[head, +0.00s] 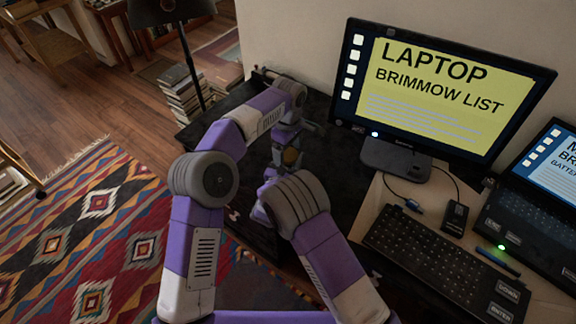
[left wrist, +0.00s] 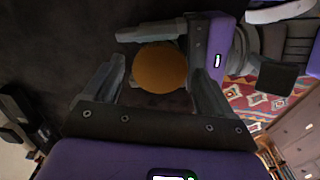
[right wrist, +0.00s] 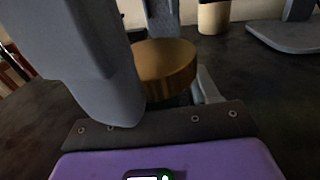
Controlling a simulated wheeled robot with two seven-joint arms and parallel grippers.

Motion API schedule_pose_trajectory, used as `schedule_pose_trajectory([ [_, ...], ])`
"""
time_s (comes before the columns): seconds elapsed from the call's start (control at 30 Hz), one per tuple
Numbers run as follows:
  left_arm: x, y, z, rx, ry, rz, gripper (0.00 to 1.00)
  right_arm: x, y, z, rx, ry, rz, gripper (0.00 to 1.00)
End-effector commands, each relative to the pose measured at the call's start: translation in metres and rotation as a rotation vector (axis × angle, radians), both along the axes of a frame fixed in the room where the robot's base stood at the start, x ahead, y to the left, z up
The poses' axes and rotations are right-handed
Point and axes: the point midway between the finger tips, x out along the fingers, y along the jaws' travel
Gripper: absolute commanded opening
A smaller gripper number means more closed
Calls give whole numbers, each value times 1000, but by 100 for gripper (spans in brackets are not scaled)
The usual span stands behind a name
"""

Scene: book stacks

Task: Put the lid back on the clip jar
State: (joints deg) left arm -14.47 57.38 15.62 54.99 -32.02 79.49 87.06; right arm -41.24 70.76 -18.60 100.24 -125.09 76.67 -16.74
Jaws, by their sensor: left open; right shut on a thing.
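The clip jar (right wrist: 172,101) shows as a dark greenish body in the right wrist view, with the round gold lid (right wrist: 166,62) on its top; I cannot tell whether the lid is fully seated. In the left wrist view the lid (left wrist: 160,68) is seen from above as a flat disc. My left gripper (left wrist: 153,62) is open, its fingers on either side of the lid. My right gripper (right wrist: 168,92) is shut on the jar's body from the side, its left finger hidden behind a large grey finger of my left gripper. In the head view the jar (head: 291,157) is small between both arms.
A monitor (head: 440,95), a keyboard (head: 445,250) and a laptop (head: 530,215) fill the right of the desk. A beige cylinder (right wrist: 213,17) stands behind the jar. The dark desk surface (head: 345,165) near the jar looks mostly clear. A lamp and book stacks (head: 185,95) stand beyond it.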

Motion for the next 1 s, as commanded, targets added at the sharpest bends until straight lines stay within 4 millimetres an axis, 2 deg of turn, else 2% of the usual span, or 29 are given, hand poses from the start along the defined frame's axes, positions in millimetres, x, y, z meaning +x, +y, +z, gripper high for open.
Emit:
schedule_pose_trajectory([
  [0.33, 0, 0, -4, -1, 1, 0, 85, 0, 0, 0, 0, 0, 0, 0],
  [0.7, 0, 0, -4, -1, -1, 0, 30, 0, 0, 0, 0, 0, 0, 0],
  [0.73, 0, 0, -4, -1, -1, 0, 27, 0, 0, 0, 0, 0, 0, 0],
  [0.87, 0, 0, -4, -1, -1, -37, 27, 0, 0, 0, 0, 0, 0, 0],
  [1.0, 0, 0, -4, -1, -1, -216, 27, 0, 0, 0, 0, 0, 0, 0],
])
